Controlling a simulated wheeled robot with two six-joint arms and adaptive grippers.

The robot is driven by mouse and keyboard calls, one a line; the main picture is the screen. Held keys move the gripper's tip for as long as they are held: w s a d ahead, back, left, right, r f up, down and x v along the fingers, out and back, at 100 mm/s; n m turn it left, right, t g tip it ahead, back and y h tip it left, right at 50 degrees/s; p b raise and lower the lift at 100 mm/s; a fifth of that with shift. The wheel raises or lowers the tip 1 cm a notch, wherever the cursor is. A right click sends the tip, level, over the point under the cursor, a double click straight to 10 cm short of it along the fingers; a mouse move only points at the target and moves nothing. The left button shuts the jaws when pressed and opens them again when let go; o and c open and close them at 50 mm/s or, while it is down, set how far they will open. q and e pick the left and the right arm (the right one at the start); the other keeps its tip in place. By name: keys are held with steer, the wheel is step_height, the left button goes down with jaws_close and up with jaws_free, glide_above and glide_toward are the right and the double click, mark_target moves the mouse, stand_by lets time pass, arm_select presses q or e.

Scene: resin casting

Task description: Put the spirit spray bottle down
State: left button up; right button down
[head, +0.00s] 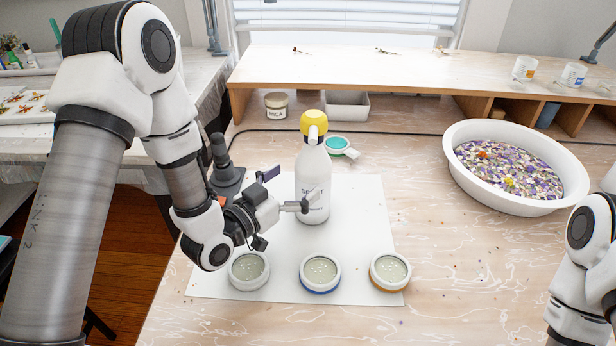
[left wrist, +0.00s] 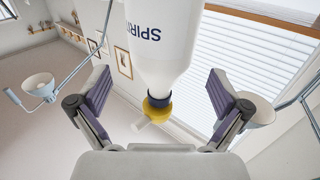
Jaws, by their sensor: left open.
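The spirit spray bottle (head: 313,172) is white with a yellow spray head and stands upright on the white sheet (head: 358,215) on the bench. In the left wrist view the bottle (left wrist: 160,50) lies between the spread fingers, with its lettering partly showing. My left gripper (head: 287,191) is open, with its fingers at the bottle's left and front side; in the wrist view gaps show between both finger pads and the bottle. My right arm shows at the right edge, but its gripper is out of view.
Three round moulds (head: 320,272) stand in a row at the sheet's front. A white bowl (head: 468,184) of dried petals is at the right. A teal-rimmed round item (head: 338,146), a jar (head: 276,104) and a grey tray (head: 346,106) lie behind the bottle.

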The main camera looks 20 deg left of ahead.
mark_target(313, 166)
arm_select(q)
steer(key=x, duration=0.6)
steer(key=shift+a+p, duration=0.1)
steer(key=shift+p, duration=0.25)
steer(key=shift+r, duration=0.15)
steer(key=c, duration=1.5)
